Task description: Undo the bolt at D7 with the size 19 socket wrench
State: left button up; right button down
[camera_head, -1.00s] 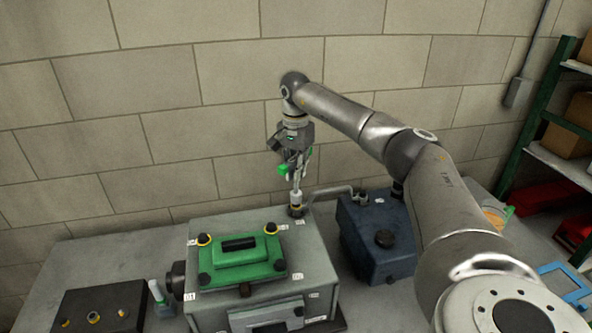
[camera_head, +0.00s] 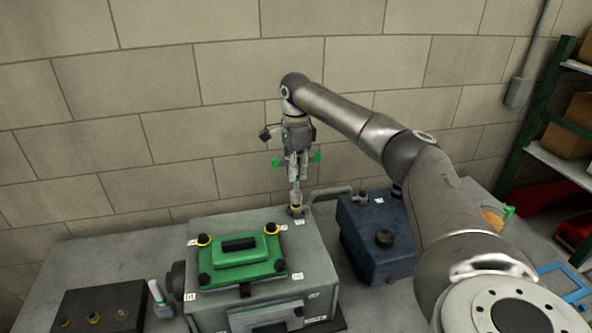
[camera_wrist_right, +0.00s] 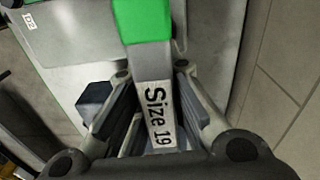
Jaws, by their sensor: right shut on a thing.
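My right gripper (camera_head: 296,178) is shut on the size 19 socket wrench (camera_head: 296,196), held upright over the back right corner of the grey engine block (camera_head: 315,258). In the right wrist view, the wrench's "Size 19" label (camera_wrist_right: 158,117) and green end (camera_wrist_right: 142,18) show between the fingers. The wrench's lower end meets a yellow-ringed bolt spot (camera_head: 296,209) and hides most of it. A white label (camera_head: 299,222) sits beside it, too small to read. My left gripper is not in view.
A green cover (camera_head: 236,258) with black knobs lies on the block's top. A blue tank (camera_head: 378,240) stands close on the right, with a bent pipe (camera_head: 330,192) near the wrench. A dark bolt tray (camera_head: 98,308) and another wrench (camera_head: 158,293) are at left.

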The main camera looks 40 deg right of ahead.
jog(key=m, duration=0.4)
jog(key=shift+m, duration=0.4)
jog(key=m, duration=0.4)
jog(key=shift+m, duration=0.3)
jog(key=m, duration=0.4)
jog(key=shift+m, duration=2.8)
